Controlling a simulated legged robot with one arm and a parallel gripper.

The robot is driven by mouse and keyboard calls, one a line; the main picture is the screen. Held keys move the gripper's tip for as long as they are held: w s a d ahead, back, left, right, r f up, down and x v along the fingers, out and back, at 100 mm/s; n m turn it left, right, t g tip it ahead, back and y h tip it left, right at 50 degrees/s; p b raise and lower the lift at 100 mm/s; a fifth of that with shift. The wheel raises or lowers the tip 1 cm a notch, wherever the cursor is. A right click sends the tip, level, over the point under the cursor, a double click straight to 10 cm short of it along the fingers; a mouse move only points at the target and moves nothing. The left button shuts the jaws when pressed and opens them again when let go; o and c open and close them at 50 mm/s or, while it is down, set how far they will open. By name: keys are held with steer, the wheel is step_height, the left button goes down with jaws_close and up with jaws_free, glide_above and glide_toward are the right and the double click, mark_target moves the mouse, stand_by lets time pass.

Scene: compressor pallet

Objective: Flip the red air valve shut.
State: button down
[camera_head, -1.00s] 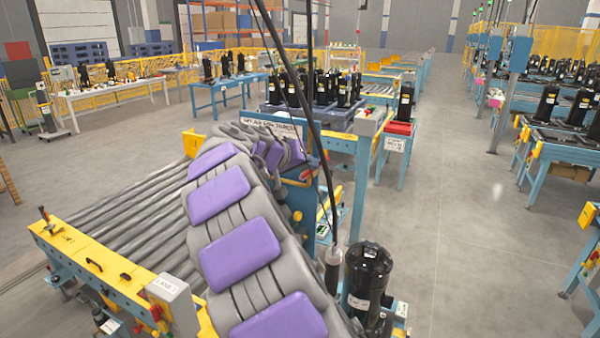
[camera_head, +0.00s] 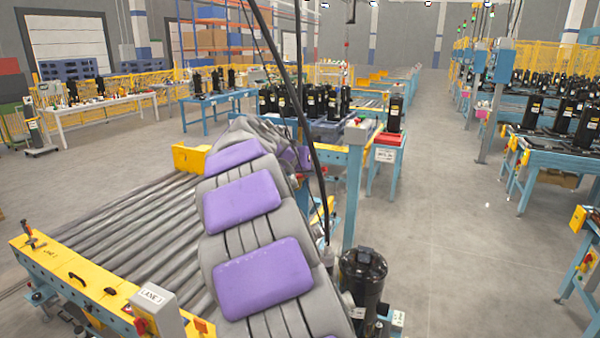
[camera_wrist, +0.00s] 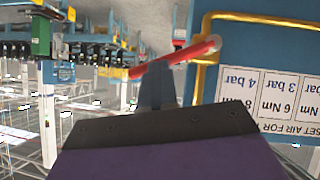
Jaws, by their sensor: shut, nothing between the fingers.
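In the wrist view, which is upside down, the red valve handle (camera_wrist: 184,56) is a long slanted bar beside a yellow pipe (camera_wrist: 203,78) and a blue panel. My gripper (camera_wrist: 156,72) is a narrow grey shut finger shape rising from a black and purple mount. Its tip overlaps the handle in the picture; I cannot tell whether they touch. Nothing shows between the fingers. In the head view my padded arm hides the gripper and the valve.
A white sign (camera_wrist: 270,105) with bar and Nm values sits on the blue panel. In the head view, a roller conveyor (camera_head: 130,240) lies left of my arm. A black compressor (camera_head: 362,280) stands close on the right. Open floor (camera_head: 460,240) lies farther right.

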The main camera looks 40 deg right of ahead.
steer(key=shift+s+d+f+b, duration=0.2)
steer(key=shift+d+f+b, duration=0.05)
steer(key=shift+f+b, duration=0.15)
steer(key=shift+s+d+f+b, duration=0.2)
steer(key=shift+s+f+b, duration=0.1)
steer(key=shift+f+b, duration=0.45)
steer(key=shift+r, duration=0.15)
